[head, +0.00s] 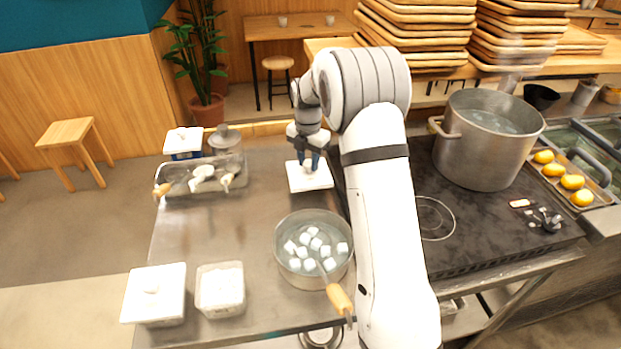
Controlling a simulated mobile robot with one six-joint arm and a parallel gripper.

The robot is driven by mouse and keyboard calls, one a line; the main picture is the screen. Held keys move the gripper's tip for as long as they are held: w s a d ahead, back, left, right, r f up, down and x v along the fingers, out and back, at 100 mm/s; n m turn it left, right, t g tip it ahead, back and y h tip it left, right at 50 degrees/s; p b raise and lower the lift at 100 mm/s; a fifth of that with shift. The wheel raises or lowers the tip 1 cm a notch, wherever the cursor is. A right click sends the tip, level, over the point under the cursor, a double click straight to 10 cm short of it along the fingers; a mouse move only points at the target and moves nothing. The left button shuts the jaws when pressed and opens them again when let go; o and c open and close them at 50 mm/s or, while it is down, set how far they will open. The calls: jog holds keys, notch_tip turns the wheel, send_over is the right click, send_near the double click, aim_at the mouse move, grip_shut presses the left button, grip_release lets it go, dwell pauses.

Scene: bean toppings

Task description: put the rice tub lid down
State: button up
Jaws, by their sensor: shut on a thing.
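My gripper (309,161) is shut on the knob of a white square lid (312,182). The lid is level at the back right of the steel counter, left of the black stove. I cannot tell whether it touches the counter or hangs just above it. An open, clear-sided tub (220,309) with white contents stands at the front of the counter. Beside it on the left is a tub with a white knobbed lid on it (155,292).
A pot (281,262) of white cubes, with a wooden-handled tool, stands in front of the held lid. A tray of utensils (204,191), a jar (225,139) and a blue-sided box (184,154) are back left. A large steel pot (483,160) is on the stove. The counter's left middle is clear.

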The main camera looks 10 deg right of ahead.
aim_at(308, 174)
jog(key=shift+f+p, duration=0.35)
jog(key=shift+f, duration=2.5)
jog(key=shift+f, duration=0.2)
jog(key=o, duration=1)
jog(key=shift+r, duration=0.1)
jog(key=shift+c, duration=0.2)
